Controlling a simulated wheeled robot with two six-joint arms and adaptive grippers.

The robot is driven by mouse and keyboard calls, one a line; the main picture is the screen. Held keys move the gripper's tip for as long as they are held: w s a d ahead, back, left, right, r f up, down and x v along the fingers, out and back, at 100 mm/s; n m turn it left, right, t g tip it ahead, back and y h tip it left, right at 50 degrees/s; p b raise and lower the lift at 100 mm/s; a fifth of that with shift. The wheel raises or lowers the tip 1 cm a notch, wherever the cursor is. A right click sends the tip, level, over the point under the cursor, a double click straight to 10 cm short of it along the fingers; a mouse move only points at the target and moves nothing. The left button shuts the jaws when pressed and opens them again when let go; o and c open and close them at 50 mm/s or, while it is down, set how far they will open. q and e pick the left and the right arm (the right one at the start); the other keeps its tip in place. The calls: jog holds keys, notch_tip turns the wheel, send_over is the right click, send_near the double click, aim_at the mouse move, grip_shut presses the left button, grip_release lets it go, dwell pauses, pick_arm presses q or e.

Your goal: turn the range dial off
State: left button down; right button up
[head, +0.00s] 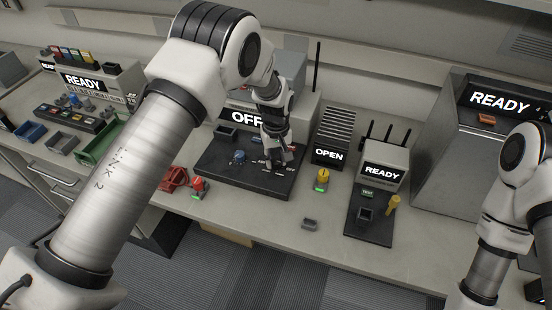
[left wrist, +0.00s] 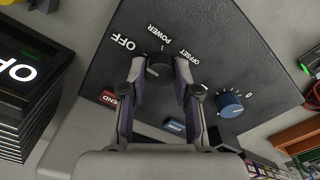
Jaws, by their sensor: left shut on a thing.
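The black instrument panel (head: 225,180) lies on the bench, below a display (head: 246,117) reading OFF. My left gripper (head: 278,158) reaches down to its right part. In the left wrist view, its fingers (left wrist: 160,68) are shut on a dark dial (left wrist: 159,64) on the panel (left wrist: 260,50), one finger on each side. The labels OFF, POWER and OFFSET stand around this dial. I cannot make out where its pointer stands. A blue dial (left wrist: 230,103) with a numbered scale is beside it and also shows in the head view (head: 238,157). My right gripper is out of view.
A red button (left wrist: 109,97) and a blue part (left wrist: 175,126) are close to the fingers. Red (head: 199,188) and yellow (head: 322,177) knobs stand near the panel. A box reading OPEN (head: 332,136) and a router (head: 384,162) are to the right. The front bench is mostly clear.

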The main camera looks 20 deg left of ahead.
aim_at(276, 161)
pick_arm(q)
jog(key=shift+s+f, duration=0.1)
jog(key=shift+f, duration=0.1)
jog(key=c, duration=0.9)
grip_release()
jog(key=shift+o, duration=0.3)
jog(key=shift+w, duration=0.2)
notch_tip(276, 161, up, 12)
jog(key=shift+f, duration=0.1)
